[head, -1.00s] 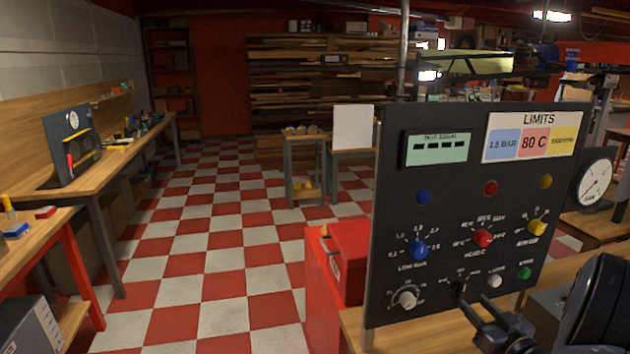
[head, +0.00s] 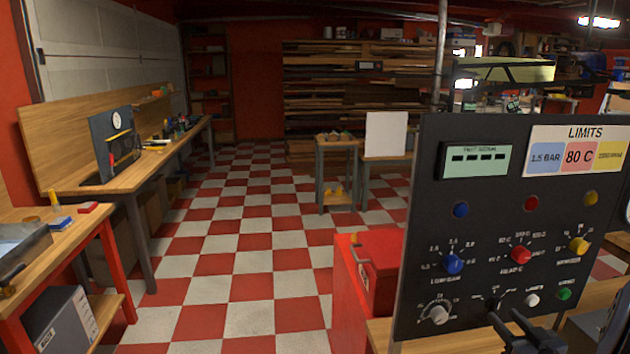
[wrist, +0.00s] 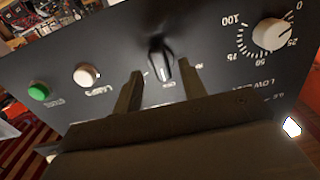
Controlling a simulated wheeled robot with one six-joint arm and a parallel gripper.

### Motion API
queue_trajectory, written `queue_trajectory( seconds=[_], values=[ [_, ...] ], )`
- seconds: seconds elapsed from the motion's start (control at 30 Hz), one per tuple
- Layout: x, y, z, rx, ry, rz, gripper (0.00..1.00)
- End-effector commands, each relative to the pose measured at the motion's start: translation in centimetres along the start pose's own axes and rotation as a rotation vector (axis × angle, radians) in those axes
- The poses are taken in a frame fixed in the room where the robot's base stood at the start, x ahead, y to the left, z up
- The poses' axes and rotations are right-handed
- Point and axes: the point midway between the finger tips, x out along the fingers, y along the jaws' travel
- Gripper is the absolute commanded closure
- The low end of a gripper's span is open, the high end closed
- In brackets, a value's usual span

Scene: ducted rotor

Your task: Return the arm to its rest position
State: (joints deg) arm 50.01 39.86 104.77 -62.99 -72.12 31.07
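My gripper (head: 508,318) is at the lower right of the head view, in front of the lower part of the black control panel (head: 480,225). In the wrist view my gripper (wrist: 160,82) has its two fingers apart with nothing between them. In the head view that black knob (head: 492,303) is partly behind the fingers. I cannot tell the exact gap between fingertips and panel.
The panel carries a white dial knob (wrist: 272,33), a white button (wrist: 87,75) and a green button (wrist: 39,91). A red toolbox (head: 378,270) stands left of the panel. A wooden bench (head: 130,178) runs along the left wall. The checkered floor (head: 250,262) between is clear.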

Motion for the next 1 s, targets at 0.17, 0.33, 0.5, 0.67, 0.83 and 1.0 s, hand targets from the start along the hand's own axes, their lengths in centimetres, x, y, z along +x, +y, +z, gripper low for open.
queue_trajectory(
  seconds=[0.17,0.33,0.5,0.67,0.83,1.0],
  values=[
    [-3.6,0.1,0.2,0.000,0.000,0.006,0.60],
    [-6.5,0.1,0.1,-0.001,0.000,0.005,0.60],
    [-9.0,0.0,0.1,0.000,0.001,0.004,0.60],
    [-6.0,-0.2,0.0,0.000,0.000,-0.006,0.60],
    [-3.0,-0.2,0.0,0.000,-0.001,-0.005,0.60],
    [0.5,-0.2,-0.1,0.000,0.000,-0.006,0.60]
  ],
)
